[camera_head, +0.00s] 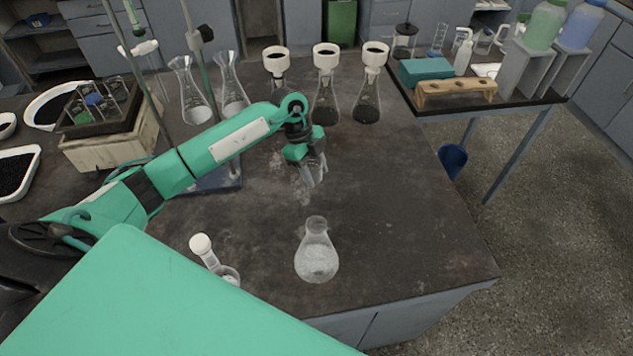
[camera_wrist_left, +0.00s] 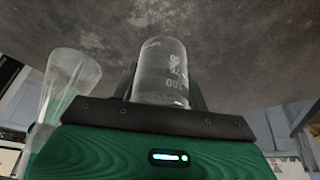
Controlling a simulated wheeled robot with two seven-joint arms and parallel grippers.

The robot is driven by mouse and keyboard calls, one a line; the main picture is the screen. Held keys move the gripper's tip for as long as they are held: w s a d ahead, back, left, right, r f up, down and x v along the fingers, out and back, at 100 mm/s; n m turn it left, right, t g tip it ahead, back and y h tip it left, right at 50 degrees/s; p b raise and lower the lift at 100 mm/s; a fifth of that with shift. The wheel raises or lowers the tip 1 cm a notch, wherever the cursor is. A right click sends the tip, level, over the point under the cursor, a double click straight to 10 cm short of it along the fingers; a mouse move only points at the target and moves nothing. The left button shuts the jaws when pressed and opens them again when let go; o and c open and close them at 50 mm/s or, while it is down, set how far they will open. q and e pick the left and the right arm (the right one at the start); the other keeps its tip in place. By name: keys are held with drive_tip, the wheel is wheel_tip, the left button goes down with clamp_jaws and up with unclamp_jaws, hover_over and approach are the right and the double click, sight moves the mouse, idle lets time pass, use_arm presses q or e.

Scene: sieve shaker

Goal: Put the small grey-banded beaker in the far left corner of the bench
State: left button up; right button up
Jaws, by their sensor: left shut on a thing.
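My left gripper (camera_head: 307,158) is shut on a small clear glass beaker (camera_head: 315,172) over the middle of the dark bench (camera_head: 400,210). The beaker also shows in the left wrist view (camera_wrist_left: 163,72), between the two dark fingers, with pale printed marks on its wall. A grey band on it is hard to make out. The head view does not show clearly whether its base touches the bench. The bench's far left part holds a tray on a wooden box (camera_head: 110,145) and conical glassware. My right gripper is not in view.
Flasks with white-collared funnels (camera_head: 326,95) line the back. Tall glass flasks (camera_head: 190,95) and a stand with rods (camera_head: 215,182) are to the left. The bench's right half is clear.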

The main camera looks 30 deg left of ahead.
sight(315, 193)
use_arm(q)
wheel_tip(315, 193, down, 2)
drive_tip(key=shift+f, duration=0.1)
wheel_tip(315, 193, down, 3)
drive_tip(key=shift+f+p, duration=0.2)
drive_tip(key=shift+p, duration=0.15)
drive_tip(key=shift+f, duration=0.1)
drive_tip(key=shift+f, duration=0.1)
drive_tip(key=o, duration=1)
drive_tip(key=b+v, duration=0.2)
drive_tip(key=v, duration=1)
